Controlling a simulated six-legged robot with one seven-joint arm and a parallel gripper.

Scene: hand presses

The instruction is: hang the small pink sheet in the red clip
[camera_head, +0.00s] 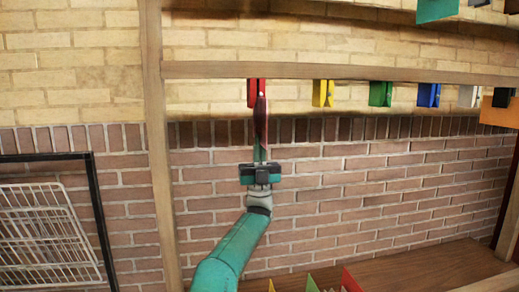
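The red clip (253,91) hangs from the underside of the wooden rail, left of the other clips. My gripper (260,153) points up below it and looks shut on a thin, upright, dark pinkish-red sheet (261,122), seen nearly edge-on. The sheet's top overlaps the lower part of the red clip in this view. I cannot tell whether it is between the clip's jaws or in front of them. The fingers are narrow and partly merge with the sheet's lower end.
Yellow (322,93), green (380,94), blue (428,95) and white (468,96) clips line the rail (300,71). An orange sheet (500,112) hangs at far right. A wooden post (157,180) and wire rack (45,235) stand left. Several coloured sheets (350,281) stand below on the wooden surface (420,268).

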